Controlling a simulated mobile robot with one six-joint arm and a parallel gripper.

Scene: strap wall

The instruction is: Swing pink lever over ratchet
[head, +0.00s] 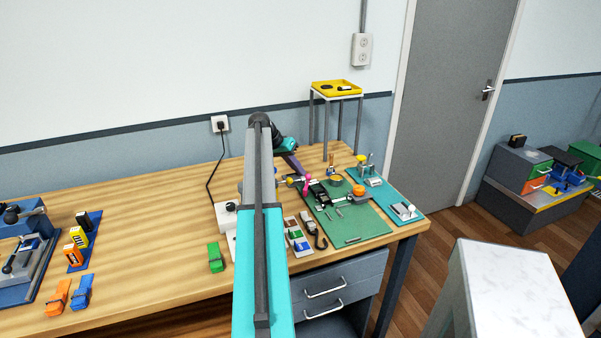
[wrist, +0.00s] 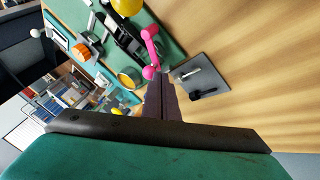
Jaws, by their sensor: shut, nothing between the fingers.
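The pink lever (head: 308,184), with a round knob at each end, stands at the black ratchet (head: 319,193) on the green mat. In the wrist view the pink lever (wrist: 151,47) lies alongside the black ratchet (wrist: 127,40). My gripper (head: 301,176) reaches down from the upper left, with its dark fingers close to the lever. In the wrist view my gripper (wrist: 161,75) is shut and empty, and its tips are beside the lever's lower knob. I cannot tell whether they touch it. My arm hides part of the bench near the ratchet.
The green mat (head: 371,225) also carries an orange knob (head: 359,190) and a round yellow-rimmed dish (wrist: 129,77).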

